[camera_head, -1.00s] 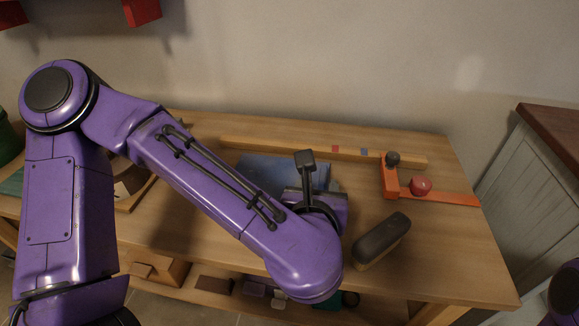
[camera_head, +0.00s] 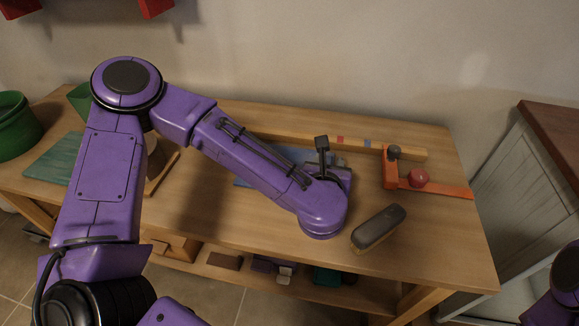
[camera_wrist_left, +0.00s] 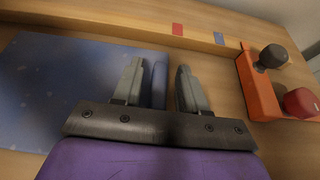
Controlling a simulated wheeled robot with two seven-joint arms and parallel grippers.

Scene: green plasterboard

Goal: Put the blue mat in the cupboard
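The blue mat (camera_head: 243,181) lies flat near the back of the wooden workbench, partly hidden under my left forearm in the head view. In the left wrist view the mat (camera_wrist_left: 60,90) fills the left side. My left gripper (camera_wrist_left: 158,88) is open over the mat's right edge, with a blue edge strip showing between its fingers. I cannot tell whether the fingers touch it. In the head view the left gripper (camera_head: 340,166) is mostly hidden behind its wrist. A grey-white wooden cabinet with a brown top (camera_head: 510,190), possibly the cupboard, stands at the right. My right gripper is out of view.
An orange clamp-like tool (camera_head: 430,188) with a red knob lies right of the gripper. A dark brush-like block (camera_head: 378,228) lies in front. A wooden strip (camera_head: 400,153) runs along the back. A green pot (camera_head: 15,128) and green mat (camera_head: 55,158) are at left.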

